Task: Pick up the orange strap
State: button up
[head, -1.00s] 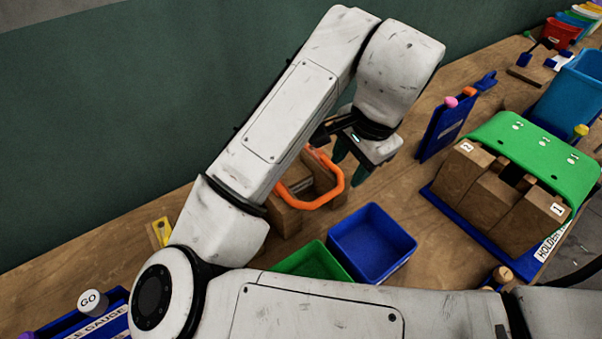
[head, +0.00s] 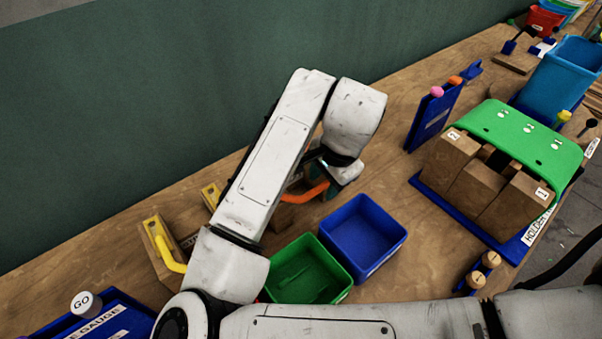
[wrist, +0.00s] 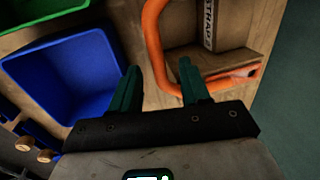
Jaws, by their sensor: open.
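The orange strap (head: 312,193) is a loop on a wooden block, partly hidden behind my arm in the head view. In the wrist view the strap (wrist: 153,40) runs down the middle, bends, and continues right past my right-hand finger. A label reading "STRAP" (wrist: 209,22) is beside it on the wood. My gripper (wrist: 160,68) is open, with its two dark green fingers apart. The strap's bend shows between the fingertips, closer to the right-hand one. I cannot tell whether they touch. In the head view the fingers are mostly hidden.
A blue bin (head: 395,228) and a green bin (head: 335,292) stand in front of the strap. A yellow-handled wooden block (head: 160,247) is on the left. A green-topped wooden holder (head: 520,130) is on the right. The back wall runs close behind the bench.

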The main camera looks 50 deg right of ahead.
grip_shut()
jog(key=shift+r, duration=0.2)
dwell(0.4)
